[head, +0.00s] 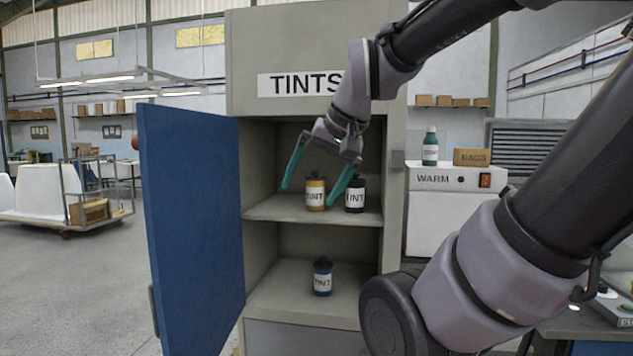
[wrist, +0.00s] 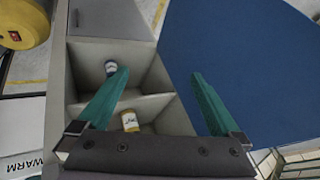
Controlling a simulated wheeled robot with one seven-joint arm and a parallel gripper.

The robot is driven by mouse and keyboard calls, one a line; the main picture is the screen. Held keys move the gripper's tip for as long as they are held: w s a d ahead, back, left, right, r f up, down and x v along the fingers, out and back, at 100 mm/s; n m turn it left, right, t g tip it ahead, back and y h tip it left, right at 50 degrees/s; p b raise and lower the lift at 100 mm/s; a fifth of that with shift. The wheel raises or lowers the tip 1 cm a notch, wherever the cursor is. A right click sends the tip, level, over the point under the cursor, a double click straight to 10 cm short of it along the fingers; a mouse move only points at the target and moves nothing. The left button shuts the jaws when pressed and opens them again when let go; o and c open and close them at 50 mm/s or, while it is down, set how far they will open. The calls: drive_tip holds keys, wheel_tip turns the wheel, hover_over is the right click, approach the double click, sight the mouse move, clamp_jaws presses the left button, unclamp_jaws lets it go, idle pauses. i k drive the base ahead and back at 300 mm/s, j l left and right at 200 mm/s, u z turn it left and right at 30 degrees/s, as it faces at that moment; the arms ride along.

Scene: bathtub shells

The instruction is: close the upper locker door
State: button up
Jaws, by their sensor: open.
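The blue locker door (head: 190,220) stands wide open, swung out to the left of the grey TINTS locker (head: 250,60). It fills much of the right side of the wrist view (wrist: 245,75). A dark handle (head: 154,310) shows at its outer edge. My gripper (head: 310,194) is open and empty in front of the upper compartment, its teal fingers spread and pointing down. It is right of the door and apart from it. In the wrist view the fingers (wrist: 159,74) frame the locker opening and the door's near part.
A yellow tin (head: 315,194) and a black tin (head: 355,195) stand on the upper shelf (head: 270,208), behind my fingers. A blue tin (head: 323,278) stands below. A WARM cabinet (head: 440,215) with a green bottle (head: 430,148) is at right.

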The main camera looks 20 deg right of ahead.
sight(189, 165)
drive_tip(key=j+z, duration=0.2)
drive_tip(key=j, duration=0.25)
drive_tip(key=j+z, duration=0.15)
drive_tip(key=j, duration=0.3)
drive_tip(key=j+z, duration=0.2)
drive_tip(key=j, duration=0.25)
drive_tip(key=k+j+z, duration=0.15)
drive_tip(key=j, duration=0.25)
drive_tip(key=k+j+z, duration=0.2)
drive_tip(key=j, duration=0.25)
drive_tip(key=j+z, duration=0.15)
drive_tip(key=j, duration=0.3)
drive_tip(key=k+j+z, duration=0.1)
drive_tip(key=k+j, duration=0.1)
